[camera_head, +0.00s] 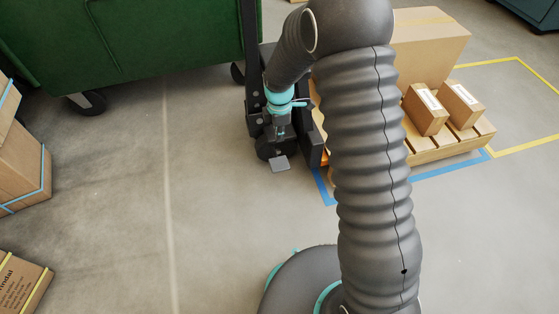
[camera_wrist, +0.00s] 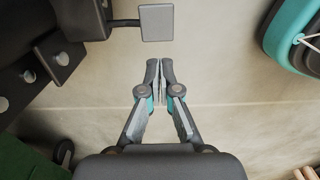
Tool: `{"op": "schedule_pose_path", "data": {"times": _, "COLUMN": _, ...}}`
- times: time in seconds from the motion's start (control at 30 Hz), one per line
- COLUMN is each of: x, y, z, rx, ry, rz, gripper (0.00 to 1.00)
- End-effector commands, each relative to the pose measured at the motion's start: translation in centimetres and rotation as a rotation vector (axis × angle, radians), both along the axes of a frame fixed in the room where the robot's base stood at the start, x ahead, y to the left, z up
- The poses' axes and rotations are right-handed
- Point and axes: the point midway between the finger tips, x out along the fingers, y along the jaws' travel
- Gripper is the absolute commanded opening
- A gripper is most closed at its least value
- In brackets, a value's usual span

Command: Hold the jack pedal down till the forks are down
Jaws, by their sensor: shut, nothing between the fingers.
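The jack pedal is a small grey plate. It shows in the head view (camera_head: 280,164) low in front of the jack's dark body, and in the wrist view (camera_wrist: 157,23) at the top middle on a thin dark arm. My gripper (camera_wrist: 160,64) is shut and empty, with its fingertips just below the pedal in the picture; I see a gap between them there. In the head view my gripper (camera_head: 280,131) is small, above the pedal. The pallet jack (camera_head: 255,105) is dark. Its forks are mostly hidden by my arm and the pallet.
A wooden pallet (camera_head: 450,146) with cardboard boxes (camera_head: 427,108) stands right of the jack, by blue and yellow floor lines. A green cart (camera_head: 130,40) stands behind left. Boxes (camera_head: 20,175) stand at the left edge. The middle floor is clear.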

Motion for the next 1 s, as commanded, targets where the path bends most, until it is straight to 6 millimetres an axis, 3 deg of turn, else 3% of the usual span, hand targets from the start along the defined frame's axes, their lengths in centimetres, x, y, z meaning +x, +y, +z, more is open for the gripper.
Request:
{"op": "schedule_pose_path", "data": {"times": 0.47, "x": 0.0, "y": 0.0, "z": -1.0, "rx": -0.001, "ry": 0.002, "rz": 0.002, "gripper": 0.00}}
{"op": "schedule_pose_path", "data": {"times": 1.0, "x": -0.1, "y": 0.0, "z": -10.3, "rx": -0.001, "ry": 0.004, "rz": 0.002, "gripper": 0.00}}
